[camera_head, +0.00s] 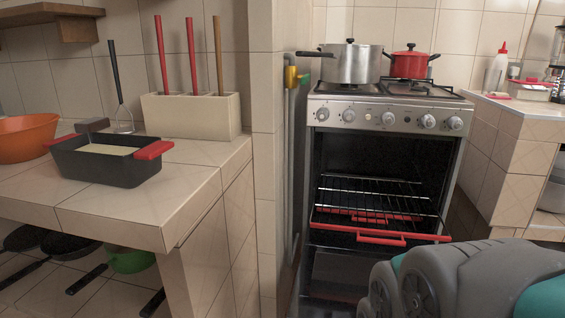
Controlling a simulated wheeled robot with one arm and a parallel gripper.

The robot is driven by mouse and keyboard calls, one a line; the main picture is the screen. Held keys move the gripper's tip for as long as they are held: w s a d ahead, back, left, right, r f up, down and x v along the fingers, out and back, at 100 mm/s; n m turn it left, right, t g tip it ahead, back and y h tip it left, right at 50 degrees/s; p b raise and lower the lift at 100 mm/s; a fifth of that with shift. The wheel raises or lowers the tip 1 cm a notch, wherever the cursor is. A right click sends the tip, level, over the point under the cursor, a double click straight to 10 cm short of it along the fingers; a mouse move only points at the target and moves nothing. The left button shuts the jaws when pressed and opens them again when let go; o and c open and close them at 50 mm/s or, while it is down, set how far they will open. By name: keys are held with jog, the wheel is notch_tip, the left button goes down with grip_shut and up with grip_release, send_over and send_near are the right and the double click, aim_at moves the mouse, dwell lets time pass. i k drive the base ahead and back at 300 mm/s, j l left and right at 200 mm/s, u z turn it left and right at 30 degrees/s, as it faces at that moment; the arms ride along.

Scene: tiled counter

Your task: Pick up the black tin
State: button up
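A black rectangular tin (103,166) with red end handles sits upright on the tiled counter (178,205) at the left, near its front edge. Something pale and flat shows inside it. One red handle points to the right and the other to the left. Part of my grey and teal arm fills the lower right of the view, far from the tin. My gripper is not in view.
An orange bowl (27,137) stands left of the tin and a cream block with utensils (191,116) behind it. The oven (380,175) is open with its rack out. Pans lie on the shelf below.

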aim_at(118, 160)
jog(key=z, duration=0.55)
jog(key=u, duration=1.85)
